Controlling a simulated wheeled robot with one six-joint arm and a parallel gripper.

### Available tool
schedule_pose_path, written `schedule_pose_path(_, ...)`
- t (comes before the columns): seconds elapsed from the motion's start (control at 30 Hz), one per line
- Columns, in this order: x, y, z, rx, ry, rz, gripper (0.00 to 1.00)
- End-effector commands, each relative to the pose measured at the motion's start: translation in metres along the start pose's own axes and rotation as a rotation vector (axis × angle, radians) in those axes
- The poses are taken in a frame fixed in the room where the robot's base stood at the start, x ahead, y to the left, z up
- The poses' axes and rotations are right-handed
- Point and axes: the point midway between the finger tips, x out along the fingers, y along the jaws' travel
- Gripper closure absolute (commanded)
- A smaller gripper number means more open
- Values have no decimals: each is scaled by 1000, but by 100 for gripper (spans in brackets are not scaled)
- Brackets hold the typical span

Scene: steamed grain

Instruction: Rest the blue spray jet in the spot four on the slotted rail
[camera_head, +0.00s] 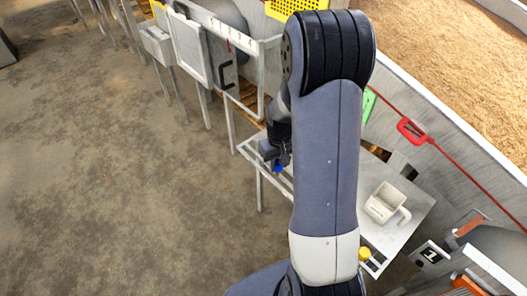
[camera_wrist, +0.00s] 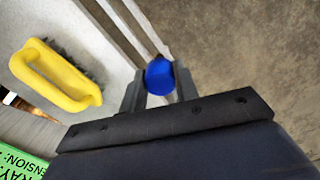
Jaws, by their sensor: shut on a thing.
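The blue spray jet (camera_head: 277,167) is held in my gripper (camera_head: 276,158), above the front edge of a metal table in the head view. In the wrist view its round blue end (camera_wrist: 159,76) sits between the two fingers of my gripper (camera_wrist: 158,88). The rest of it is hidden. A pale rail (camera_wrist: 122,32) runs along the table edge beside and below the jet in the wrist view. In the head view the rail (camera_head: 251,149) is partly covered by my arm. Its slots and spot numbers cannot be made out.
A yellow-handled brush (camera_wrist: 62,78) lies on the table, with a green sign (camera_wrist: 22,164) near it. A yellow item (camera_head: 365,254) is at the rail's near end. The floor (camera_head: 120,190) at left is clear.

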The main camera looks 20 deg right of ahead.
Motion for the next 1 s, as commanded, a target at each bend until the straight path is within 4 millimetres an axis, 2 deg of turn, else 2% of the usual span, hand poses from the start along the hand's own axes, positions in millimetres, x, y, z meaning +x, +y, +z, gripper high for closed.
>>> schedule_pose_path(0.1, 22, 19, 23, -6, -5, -2, 93)
schedule_pose_path(0.27, 35, 30, 37, -17, -1, -1, 93)
schedule_pose_path(1.0, 64, 30, 38, -21, -1, 0, 93)
